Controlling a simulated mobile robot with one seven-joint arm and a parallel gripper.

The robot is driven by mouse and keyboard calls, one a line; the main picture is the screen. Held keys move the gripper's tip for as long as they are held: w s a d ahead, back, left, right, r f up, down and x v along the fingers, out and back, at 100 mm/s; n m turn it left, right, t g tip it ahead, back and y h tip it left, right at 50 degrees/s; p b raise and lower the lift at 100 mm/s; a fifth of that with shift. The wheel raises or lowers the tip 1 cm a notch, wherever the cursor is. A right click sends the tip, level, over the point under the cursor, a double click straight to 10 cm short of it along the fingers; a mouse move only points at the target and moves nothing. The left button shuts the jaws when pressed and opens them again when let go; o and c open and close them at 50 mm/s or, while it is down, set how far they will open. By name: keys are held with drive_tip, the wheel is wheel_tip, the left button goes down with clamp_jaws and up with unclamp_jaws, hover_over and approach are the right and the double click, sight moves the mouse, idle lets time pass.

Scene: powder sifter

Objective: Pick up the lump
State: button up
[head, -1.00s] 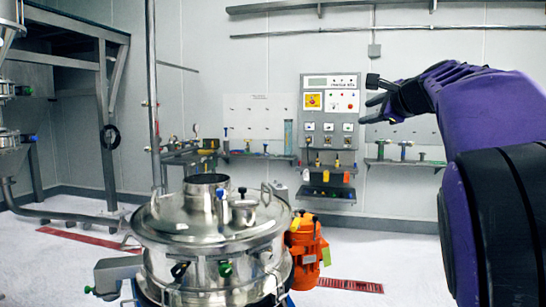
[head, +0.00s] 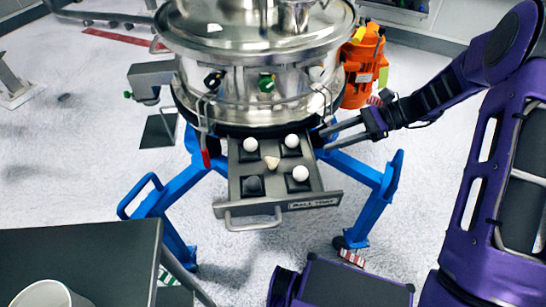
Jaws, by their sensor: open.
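A small beige, irregular lump (head: 272,162) sits near the middle of a pulled-out grey drawer tray (head: 274,203) under the steel sifter. It lies on the raised part between the four corner pockets, among the balls. My gripper (head: 323,139) is open and empty, to the right of the tray, with its fingers pointing left towards it. The fingers are apart from the lump. Whether the fingertips touch the tray's right side cannot be told.
The steel sifter (head: 262,60) overhangs the tray's back. Blue legs (head: 165,205) flank it. A grey table (head: 90,265) with a white cup (head: 47,295) is at lower left.

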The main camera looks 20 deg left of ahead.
approach(275, 160)
drive_tip(key=x, duration=0.3)
drive_tip(key=b+x, duration=0.1)
drive_tip(key=shift+s+a+r, duration=0.25)
drive_tip(key=shift+s+a, duration=0.05)
drive_tip(key=shift+a, duration=0.05)
drive_tip(key=shift+f+b+x, duration=0.15)
drive_tip(key=shift+f+x, duration=0.05)
drive_tip(key=shift+x, duration=1.1)
drive_tip(key=shift+f+b+x, duration=0.15)
drive_tip(key=shift+f+x, duration=0.05)
drive_tip(key=shift+x, duration=1.15)
drive_tip(key=shift+w+d, duration=0.15)
drive_tip(key=shift+w, duration=0.05)
clamp_jaws()
